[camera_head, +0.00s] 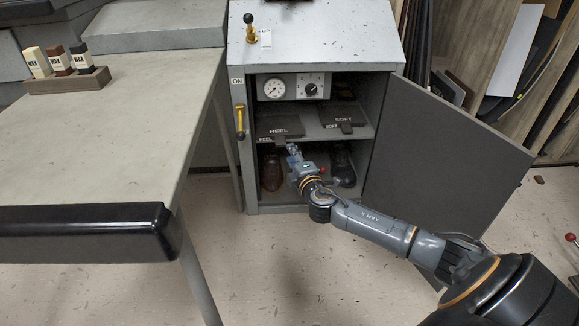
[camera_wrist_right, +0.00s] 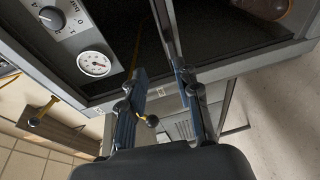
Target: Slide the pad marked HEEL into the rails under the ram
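The dark pad marked HEEL (camera_head: 279,127) lies flat on the left of the cabinet's middle shelf. Its front edge carries a small HEEL label. My right gripper (camera_head: 291,149) is at the shelf's front edge, just below and right of that pad. In the right wrist view my right gripper (camera_wrist_right: 160,72) has its two fingers apart. A thin plate edge shows near the right finger; whether it is the shelf or the pad, I cannot tell. No grip on the pad shows. The rails and ram are not clearly visible. My left gripper is out of view.
A pad marked SOFT (camera_head: 342,114) lies to the right on the same shelf. Dark and brown shoes (camera_head: 271,171) stand below. The cabinet door (camera_head: 440,150) is open to the right. A gauge (camera_head: 274,89) is above the shelf. A table (camera_head: 110,130) stands left.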

